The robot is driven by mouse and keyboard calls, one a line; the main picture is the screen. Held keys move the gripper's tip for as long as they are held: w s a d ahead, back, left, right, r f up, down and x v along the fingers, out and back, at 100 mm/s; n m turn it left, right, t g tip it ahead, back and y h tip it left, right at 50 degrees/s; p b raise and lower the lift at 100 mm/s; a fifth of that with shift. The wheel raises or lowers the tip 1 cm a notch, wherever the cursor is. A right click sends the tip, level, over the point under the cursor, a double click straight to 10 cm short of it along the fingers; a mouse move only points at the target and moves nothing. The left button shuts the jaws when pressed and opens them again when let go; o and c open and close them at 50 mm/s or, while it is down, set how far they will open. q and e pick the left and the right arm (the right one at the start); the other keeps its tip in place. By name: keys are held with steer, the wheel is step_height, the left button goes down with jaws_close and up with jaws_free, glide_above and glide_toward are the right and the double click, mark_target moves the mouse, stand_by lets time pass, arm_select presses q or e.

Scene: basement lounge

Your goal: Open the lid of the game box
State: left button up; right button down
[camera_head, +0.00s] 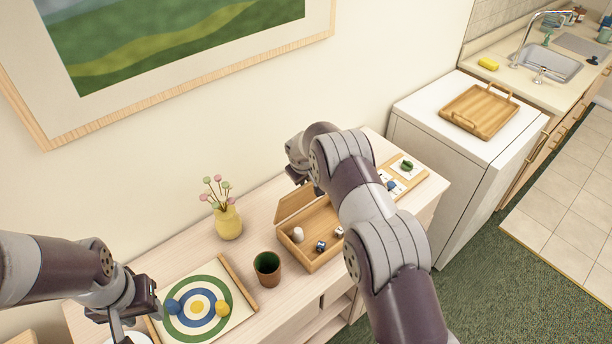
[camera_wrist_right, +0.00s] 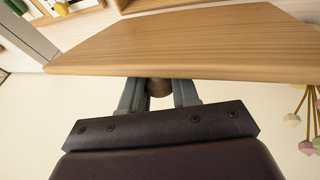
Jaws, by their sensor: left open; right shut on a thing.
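The wooden game box (camera_head: 322,262) stands on the sideboard, with a pale piece and dice inside. Its lid (camera_head: 293,201) is raised and tilted up at the back edge of the box, so the inside shows. The lid also fills the upper part of the right wrist view (camera_wrist_right: 165,45). My right gripper (camera_wrist_right: 158,93) is shut on a small round knob (camera_wrist_right: 158,87) at the lid; in the head view my right arm partly hides the box and the gripper. My left gripper (camera_head: 132,318) is open and empty at the lower left, near the target board, away from the box.
A dark green-lined cup (camera_head: 267,268) stands just left of the box. A yellow vase (camera_head: 229,223) with flowers is behind it. A target board (camera_head: 240,310) with balls lies further left. A tile board (camera_head: 411,182) lies right of the box. The wall is close behind.

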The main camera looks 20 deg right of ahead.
steer(key=shift+s+f, duration=0.1)
steer(key=shift+f, duration=0.05)
steer(key=c, duration=0.8)
jaws_free()
steer(key=shift+a, duration=0.1)
steer(key=shift+r, duration=0.2)
steer(key=b+v, duration=0.4)
steer(key=v, duration=0.7)
steer(key=shift+a, duration=0.1)
steer(key=shift+s+r, duration=0.25)
steer(key=shift+r, duration=0.35)
